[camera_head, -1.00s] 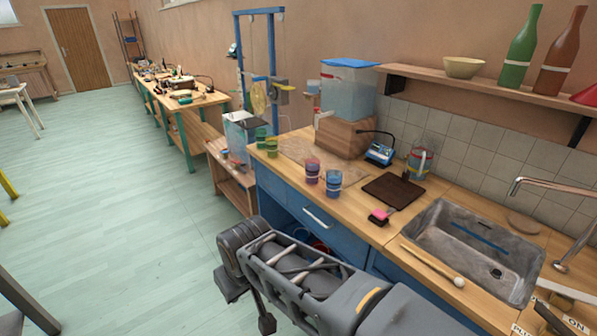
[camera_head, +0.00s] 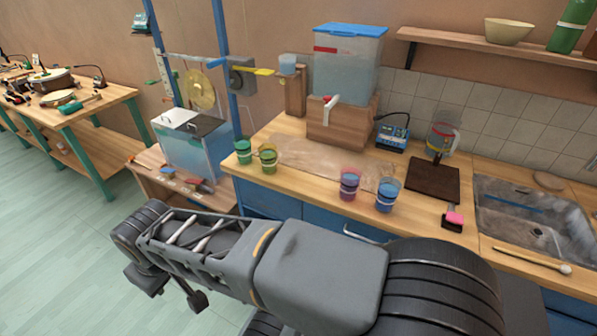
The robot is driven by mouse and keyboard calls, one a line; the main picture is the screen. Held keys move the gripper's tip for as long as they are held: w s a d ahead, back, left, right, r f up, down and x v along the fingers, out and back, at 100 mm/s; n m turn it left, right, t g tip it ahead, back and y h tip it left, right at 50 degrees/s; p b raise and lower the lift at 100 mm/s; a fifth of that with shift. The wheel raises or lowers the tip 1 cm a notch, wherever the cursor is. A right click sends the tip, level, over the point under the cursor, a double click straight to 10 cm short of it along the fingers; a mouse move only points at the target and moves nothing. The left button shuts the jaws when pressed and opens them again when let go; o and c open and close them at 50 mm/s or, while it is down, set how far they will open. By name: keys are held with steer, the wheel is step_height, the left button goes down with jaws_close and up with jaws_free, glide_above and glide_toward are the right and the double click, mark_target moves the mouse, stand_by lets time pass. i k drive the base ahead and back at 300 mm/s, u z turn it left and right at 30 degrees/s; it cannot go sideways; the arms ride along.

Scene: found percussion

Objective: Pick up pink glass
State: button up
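The pink glass (camera_head: 349,184) stands upright near the front edge of the wooden counter (camera_head: 310,185). It has a pale band and looks pinkish with a purple-blue lower part. A blue glass (camera_head: 387,194) stands close to its right. My folded grey arm crosses the lower part of the view, in front of the counter. Parts that look like my gripper (camera_head: 172,292) show below the arm's left end, well left of and apart from the pink glass. Its fingers are not clear, and I see nothing held there.
Green (camera_head: 243,152) and yellow-green (camera_head: 267,158) glasses stand at the counter's left end. Behind are a blue-lidded water tank (camera_head: 347,65) on a wooden block, a blue device (camera_head: 392,138) and a jug (camera_head: 441,138). A dark board (camera_head: 432,179), a pink-topped item (camera_head: 454,218) and a sink (camera_head: 520,222) lie right.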

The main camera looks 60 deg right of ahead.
mark_target(349, 177)
steer(key=i, duration=0.85)
steer(key=z, duration=2.8)
